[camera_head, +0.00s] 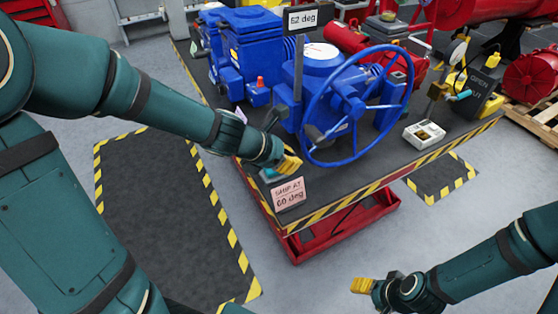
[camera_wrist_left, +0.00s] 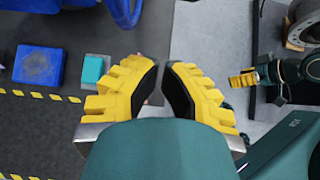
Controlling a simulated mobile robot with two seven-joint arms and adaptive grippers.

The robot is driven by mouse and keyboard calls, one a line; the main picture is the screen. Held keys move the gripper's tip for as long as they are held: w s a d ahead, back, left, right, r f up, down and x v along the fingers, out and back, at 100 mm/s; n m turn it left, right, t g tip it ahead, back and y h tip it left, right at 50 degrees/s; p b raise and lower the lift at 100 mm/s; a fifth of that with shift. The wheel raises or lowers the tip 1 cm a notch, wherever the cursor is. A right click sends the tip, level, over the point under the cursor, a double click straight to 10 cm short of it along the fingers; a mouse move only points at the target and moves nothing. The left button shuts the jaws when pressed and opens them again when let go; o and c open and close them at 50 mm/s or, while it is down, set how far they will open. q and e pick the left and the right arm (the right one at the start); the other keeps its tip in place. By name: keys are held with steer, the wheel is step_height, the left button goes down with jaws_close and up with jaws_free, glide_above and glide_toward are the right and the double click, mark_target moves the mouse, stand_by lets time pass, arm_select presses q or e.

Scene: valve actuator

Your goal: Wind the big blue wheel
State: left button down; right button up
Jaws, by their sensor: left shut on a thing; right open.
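The big blue wheel (camera_head: 408,75) stands upright at the front of the blue valve actuator (camera_head: 300,62). A grey display (camera_head: 301,20) reads 62 deg. My right gripper (camera_head: 364,286) is open and empty, low over the floor at right.
The red-based table (camera_head: 345,215) has a striped edge. A small white box (camera_head: 424,134) lies right of the wheel, near a gauge stand (camera_head: 441,88). A teal block (camera_wrist_left: 92,70) is left of my left fingers. Grey floor in front is clear.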

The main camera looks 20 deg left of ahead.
arm_select(q)
steer(key=w+d+p, duration=0.1)
steer(key=w+d+r, duration=0.1)
steer(key=w, duration=0.1)
steer(key=shift+w+d+r+p, duration=0.1)
steer(key=shift+w+d+p, duration=0.1)
steer(key=shift+d+p, duration=0.15)
stand_by(0.3)
step_height(320, 180, up, 2)
steer(key=shift+p, duration=1)
